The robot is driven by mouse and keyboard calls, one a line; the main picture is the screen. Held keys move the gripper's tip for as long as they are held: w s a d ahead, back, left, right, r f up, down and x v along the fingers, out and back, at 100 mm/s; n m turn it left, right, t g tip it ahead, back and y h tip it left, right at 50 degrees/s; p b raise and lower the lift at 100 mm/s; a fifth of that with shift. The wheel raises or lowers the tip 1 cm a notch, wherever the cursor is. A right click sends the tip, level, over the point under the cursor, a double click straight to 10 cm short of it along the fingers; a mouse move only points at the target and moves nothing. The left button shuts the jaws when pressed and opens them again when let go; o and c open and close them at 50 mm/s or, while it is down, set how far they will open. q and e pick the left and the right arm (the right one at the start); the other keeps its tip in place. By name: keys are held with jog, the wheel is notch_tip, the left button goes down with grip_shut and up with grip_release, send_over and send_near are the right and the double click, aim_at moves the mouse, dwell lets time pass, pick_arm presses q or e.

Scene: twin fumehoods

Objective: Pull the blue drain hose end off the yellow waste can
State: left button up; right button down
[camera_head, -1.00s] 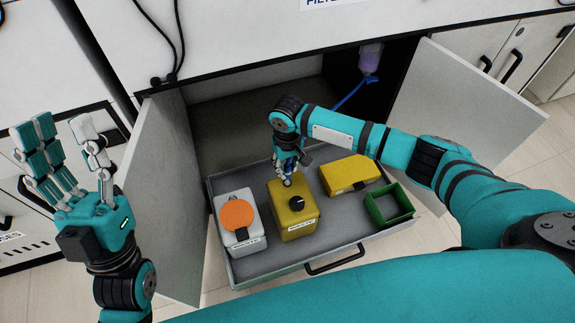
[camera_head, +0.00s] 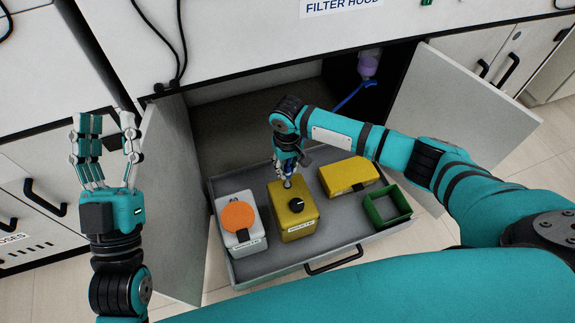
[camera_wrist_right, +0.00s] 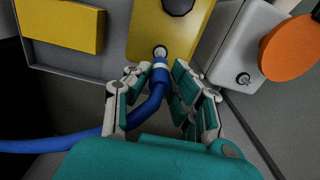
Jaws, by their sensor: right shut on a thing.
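The yellow waste can (camera_head: 300,228) with a black cap stands in the pulled-out drawer, and it also shows in the right wrist view (camera_wrist_right: 150,28). A pale round port is on its top. The blue drain hose end (camera_wrist_right: 160,72) is right at this port; I cannot tell whether it is still seated. My right gripper (camera_wrist_right: 163,72) is shut on the hose end, behind the can's cap in the head view (camera_head: 288,172). The hose (camera_wrist_right: 85,140) runs left below the fingers. My left gripper (camera_head: 106,122) is open and empty, off to the left.
A white can (camera_head: 243,246) with an orange lid stands left of the yellow can. A yellow box (camera_head: 345,175) and a green open frame (camera_head: 388,222) are to its right. Open cabinet doors (camera_head: 180,200) flank the grey drawer (camera_head: 275,270).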

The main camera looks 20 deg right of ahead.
jog(key=shift+r+p, duration=0.3)
jog(key=shift+p, duration=0.1)
jog(key=shift+r+p, duration=0.2)
jog(key=shift+p, duration=0.15)
jog(key=shift+r+p, duration=0.25)
jog(key=shift+p, duration=0.15)
pick_arm(q)
notch_tip(320, 180, down, 12)
jog(key=w+a+g+y, duration=0.1)
jog(key=w+g+y, duration=0.1)
jog(key=g, duration=0.5)
jog(key=shift+w+g+y+p, duration=0.3)
jog(key=shift+w+g+y, duration=0.1)
pick_arm(e)
jog(key=shift+r, duration=0.2)
jog(key=shift+s, duration=0.15)
